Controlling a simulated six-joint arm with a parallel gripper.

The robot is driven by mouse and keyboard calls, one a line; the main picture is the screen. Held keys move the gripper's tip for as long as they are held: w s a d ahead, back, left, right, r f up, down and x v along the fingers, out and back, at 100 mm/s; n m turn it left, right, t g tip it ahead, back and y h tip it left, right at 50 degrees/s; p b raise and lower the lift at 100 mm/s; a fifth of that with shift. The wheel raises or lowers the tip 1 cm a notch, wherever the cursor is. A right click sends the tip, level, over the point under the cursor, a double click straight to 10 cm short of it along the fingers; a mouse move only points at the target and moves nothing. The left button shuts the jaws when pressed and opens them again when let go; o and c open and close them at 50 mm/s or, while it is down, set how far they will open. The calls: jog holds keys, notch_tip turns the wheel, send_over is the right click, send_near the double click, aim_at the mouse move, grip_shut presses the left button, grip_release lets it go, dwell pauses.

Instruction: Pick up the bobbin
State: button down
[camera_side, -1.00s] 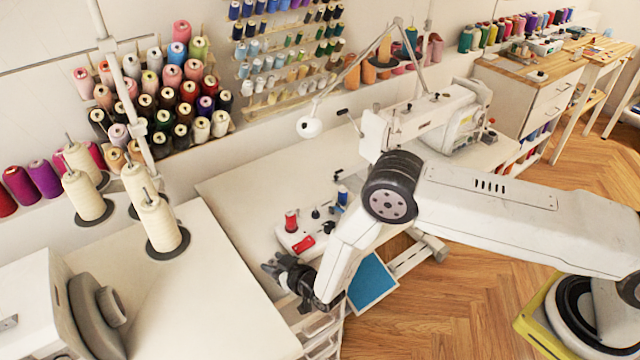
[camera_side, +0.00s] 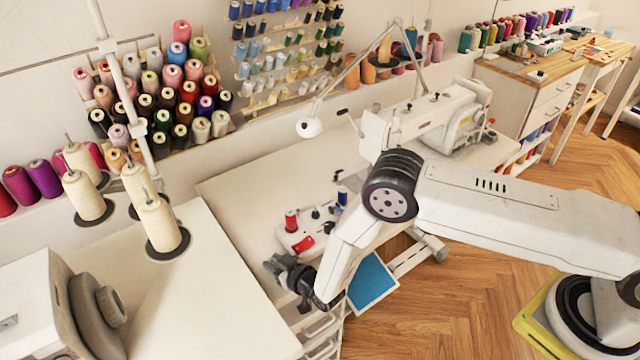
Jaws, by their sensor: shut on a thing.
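My dark gripper (camera_side: 274,268) hangs at the end of my white arm, over the right edge of the pale table, just left of and in front of the small white tray. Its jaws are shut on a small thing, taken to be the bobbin. The bobbin is too small and too hidden by the dark fingers to make out its shape or colour. I cannot tell how far the gripper is above the surface.
The white tray (camera_side: 288,241) holds a red spool (camera_side: 291,221), a red item (camera_side: 303,243) and small dark parts. A blue spool (camera_side: 342,196) stands behind it. Cream thread cones (camera_side: 158,222) stand at left. A sewing machine (camera_side: 425,118) is behind my arm. The left table (camera_side: 205,290) is mostly clear.

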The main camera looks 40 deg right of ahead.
jog(key=shift+r, duration=0.9)
jog(key=s+d+r, duration=0.5)
jog(key=s+r, duration=0.6)
jog(key=s, duration=0.2)
jog(key=w+d+r+m+h, duration=0.1)
jog(key=w+d+r, duration=0.3)
jog(key=d, duration=0.5)
jog(key=w+d+r+m+h, duration=0.1)
jog(key=w+d+r, duration=0.3)
jog(key=d+r, duration=0.5)
jog(key=shift+d+h, duration=0.2)
jog(key=shift+h, duration=0.2)
jog(key=shift+w, duration=0.1)
